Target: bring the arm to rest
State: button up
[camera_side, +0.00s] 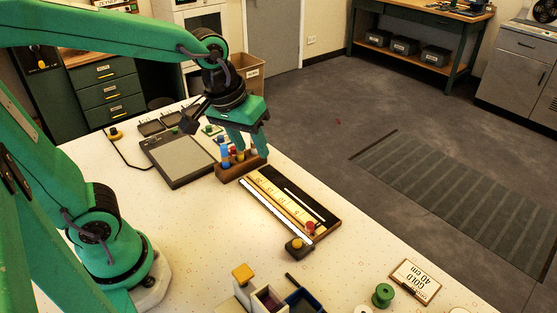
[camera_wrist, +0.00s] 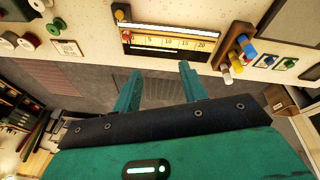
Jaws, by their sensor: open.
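My gripper (camera_side: 246,152) hangs from my green arm at the table's far edge, fingers pointing down, just behind or above a small wooden rack (camera_side: 231,171). The rack holds blue, yellow and red pieces. In the wrist view my two green fingers (camera_wrist: 160,70) are spread apart with nothing between them. In that view the rack (camera_wrist: 237,43) is up and to the right of the fingers, apart from them. A dark tray with a numbered scale (camera_wrist: 168,41) lies beyond the fingertips. I cannot tell the exact height of the fingers above the table.
A grey pad (camera_side: 182,159) lies left of the rack. The scale tray (camera_side: 290,203) lies to its right, with a bright strip and a dark yellow-topped block (camera_side: 297,246) beside it.

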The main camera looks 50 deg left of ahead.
jog(key=s+a+r+m+t, duration=0.2)
jog(key=s+a+m, duration=0.1)
jog(key=s, duration=0.4)
jog(key=shift+s+a+m+y, duration=0.25)
jog(key=shift+a+m+y, duration=0.05)
jog(key=shift+a, duration=0.5)
